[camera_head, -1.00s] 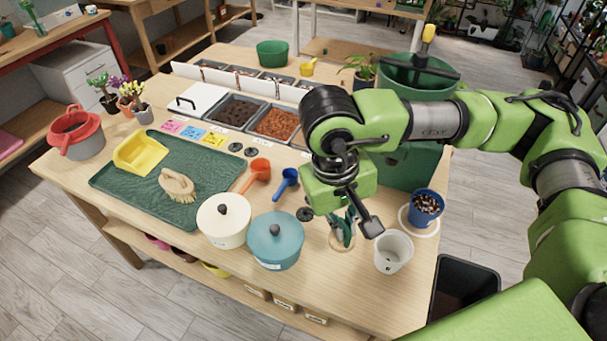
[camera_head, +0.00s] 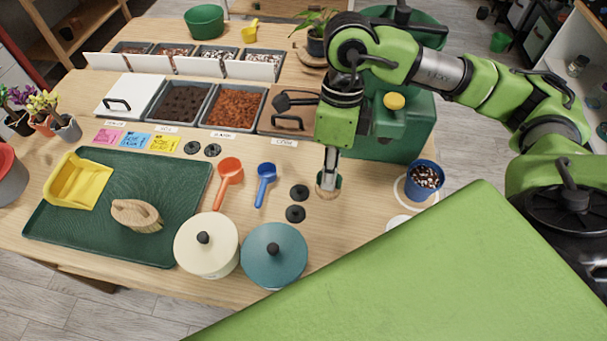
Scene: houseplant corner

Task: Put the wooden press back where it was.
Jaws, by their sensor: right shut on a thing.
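The wooden press (camera_head: 328,186) shows as a small round wooden piece near the right part of the workbench. My right gripper (camera_head: 329,174) comes down on it from above and is shut on it. The fingers and the palm hide most of the press. It looks upright, at or just above the table top; I cannot tell whether it touches. My left gripper is not in view.
A teal lidded pot (camera_head: 274,257) and a cream one (camera_head: 207,246) stand in front. A blue pot (camera_head: 423,181) stands right, and a green bin (camera_head: 395,125) behind. A green part of mine covers the lower right.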

